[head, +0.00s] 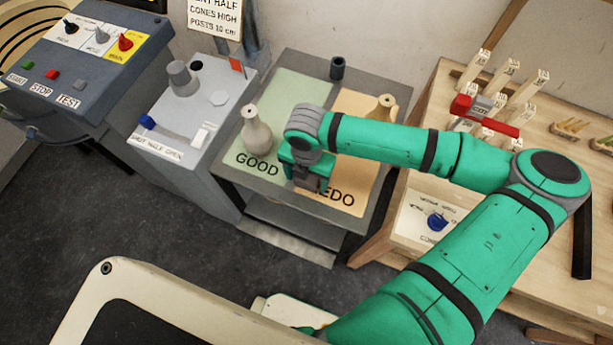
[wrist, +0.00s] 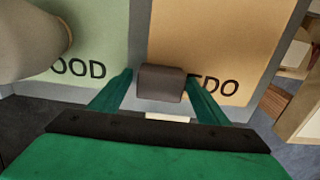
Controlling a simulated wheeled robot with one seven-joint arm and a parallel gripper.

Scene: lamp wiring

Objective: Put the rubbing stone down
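The rubbing stone, a dark grey-brown block (wrist: 162,83), sits between the two fingertips of my gripper (wrist: 161,82) in the wrist view, a finger against each side. In the head view my green gripper (head: 310,178) points down over the front middle of the grey table (head: 293,217), between the green GOOD field (head: 290,95) and the tan REDO field (head: 350,108). It covers the first letter of REDO. Whether the stone's underside touches the table cannot be told.
A pale bottle-shaped piece (head: 256,130) stands on GOOD, left of my gripper. A tan one (head: 382,107) stands at the back of REDO, partly behind my arm. A dark cup (head: 337,68) is at the back edge. A grey machine (head: 183,130) adjoins left; a wooden bench (head: 440,95) stands right.

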